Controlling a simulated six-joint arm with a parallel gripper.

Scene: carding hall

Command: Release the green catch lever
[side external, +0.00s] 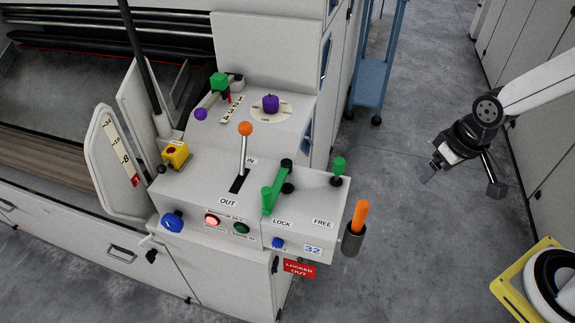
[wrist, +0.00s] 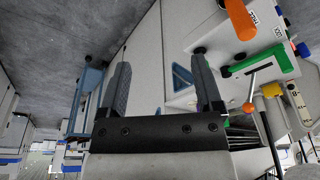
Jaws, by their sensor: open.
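The green catch lever (side external: 273,192) is on top of the grey control box. It angles from a dark pivot at the back toward the front, its near end beside the LOCK label (side external: 282,223); the FREE label (side external: 322,222) is to the right. In the wrist view a green lever (wrist: 262,62) shows at the right, beyond the right finger. My gripper (side external: 462,181) is open and empty, well to the right of the box over the floor. In the wrist view its two fingers (wrist: 160,62) stand wide apart with nothing between them.
A green knob (side external: 339,164), an orange handle (side external: 360,216) in a dark holder and an orange-knobbed lever (side external: 245,130) stand near the catch lever. A red LOCKED OUT tag (side external: 299,268) hangs below. A blue trolley (side external: 371,78) stands behind. Floor between box and gripper is clear.

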